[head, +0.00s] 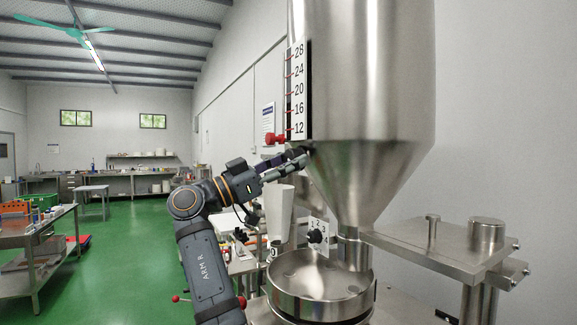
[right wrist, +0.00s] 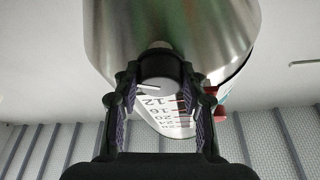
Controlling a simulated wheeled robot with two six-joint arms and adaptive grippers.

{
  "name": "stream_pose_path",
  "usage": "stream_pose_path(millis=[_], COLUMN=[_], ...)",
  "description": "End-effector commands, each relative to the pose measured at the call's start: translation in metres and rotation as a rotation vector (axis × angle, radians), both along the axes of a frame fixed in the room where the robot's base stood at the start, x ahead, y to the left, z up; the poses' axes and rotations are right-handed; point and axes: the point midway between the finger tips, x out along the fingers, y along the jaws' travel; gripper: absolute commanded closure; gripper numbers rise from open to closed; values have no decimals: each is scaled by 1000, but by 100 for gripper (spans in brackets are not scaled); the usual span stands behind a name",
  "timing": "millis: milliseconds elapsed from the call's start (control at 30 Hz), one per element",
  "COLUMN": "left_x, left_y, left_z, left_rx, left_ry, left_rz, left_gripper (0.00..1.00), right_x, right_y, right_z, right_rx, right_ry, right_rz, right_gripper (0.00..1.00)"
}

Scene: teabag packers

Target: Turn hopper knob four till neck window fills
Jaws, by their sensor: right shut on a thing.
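The steel hopper (head: 365,80) fills the right of the head view, its cone narrowing to a neck (head: 354,232) above a round steel pan (head: 320,290). A small plate numbered 1, 2, 3 carries a black knob (head: 315,236) beside the neck. My right gripper (head: 300,158) is at the hopper's left side, just below the scale. In the right wrist view my gripper (right wrist: 160,90) is shut on a round grey knob (right wrist: 160,68) with a pale mark. I cannot read a number on it. No fill in the neck can be made out. My left gripper is not in view.
A white tapered vessel (head: 279,212) stands below my forearm. A steel bracket (head: 440,245) juts out at right. Green floor (head: 120,250) is open at left.

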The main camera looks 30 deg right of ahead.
Motion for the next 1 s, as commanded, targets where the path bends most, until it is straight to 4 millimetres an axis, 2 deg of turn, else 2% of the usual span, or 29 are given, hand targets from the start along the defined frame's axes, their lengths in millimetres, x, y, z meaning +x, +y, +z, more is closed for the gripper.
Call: stream_pose_path(millis=[500,533,667,1000], left_x=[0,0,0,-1], left_y=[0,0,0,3], left_z=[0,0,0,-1], left_rx=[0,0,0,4], left_ry=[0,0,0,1], left_rz=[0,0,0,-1], left_gripper=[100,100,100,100], right_x=[0,0,0,1], right_y=[0,0,0,2], right_z=[1,1,0,-1], right_rx=[-1,-1,-1,0], right_ry=[-21,-21,-20,-19], right_rz=[1,1,1,2], right_gripper=[90,54,37,35])
